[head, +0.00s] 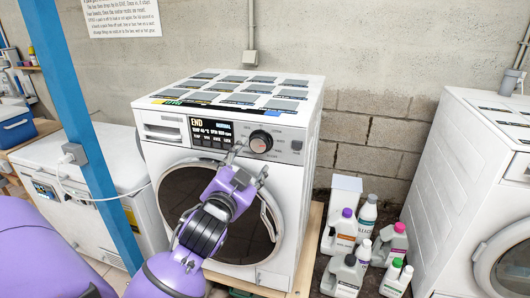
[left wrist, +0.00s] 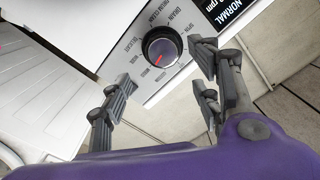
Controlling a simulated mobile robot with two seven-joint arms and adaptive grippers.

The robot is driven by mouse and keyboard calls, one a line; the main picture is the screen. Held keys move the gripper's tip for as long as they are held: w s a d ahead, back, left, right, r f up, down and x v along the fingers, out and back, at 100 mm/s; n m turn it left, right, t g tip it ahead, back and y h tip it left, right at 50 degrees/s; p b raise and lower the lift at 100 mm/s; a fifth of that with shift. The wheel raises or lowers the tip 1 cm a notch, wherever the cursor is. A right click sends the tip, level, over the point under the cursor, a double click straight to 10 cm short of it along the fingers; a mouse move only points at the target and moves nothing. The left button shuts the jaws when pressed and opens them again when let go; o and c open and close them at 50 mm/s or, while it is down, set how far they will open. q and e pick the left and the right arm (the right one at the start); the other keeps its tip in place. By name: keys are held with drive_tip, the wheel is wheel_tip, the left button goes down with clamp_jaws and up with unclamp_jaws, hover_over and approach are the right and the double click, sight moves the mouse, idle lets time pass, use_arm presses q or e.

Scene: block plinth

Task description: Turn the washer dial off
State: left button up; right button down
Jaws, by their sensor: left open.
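The washer (head: 215,205) is white, with a round dark door and a lit display (head: 212,132) reading END. My left gripper (head: 251,162) is open just in front of and below the dial. In the left wrist view its fingers (left wrist: 160,88) stand apart, with the dial beyond the gap. No contact shows. My right gripper is not in view.
Several detergent bottles (head: 343,232) stand on the floor right of the washer. Another white machine (head: 462,190) is at the far right. A blue post (head: 82,110) and a white chest-like appliance (head: 65,205) are on the left. Flat labelled panels lie on the washer top.

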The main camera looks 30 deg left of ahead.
sight(259, 147)
use_arm(q)
drive_tip(key=x, duration=0.7)
drive_tip(key=shift+w+a+p, duration=0.1)
drive_tip(key=shift+a+p, duration=0.1)
drive_tip(key=shift+p, duration=0.2)
drive_tip(key=shift+w+a+f, duration=0.1)
drive_tip(key=shift+w+f, duration=0.05)
drive_tip(key=shift+w, duration=0.1)
drive_tip(key=c, duration=1.1)
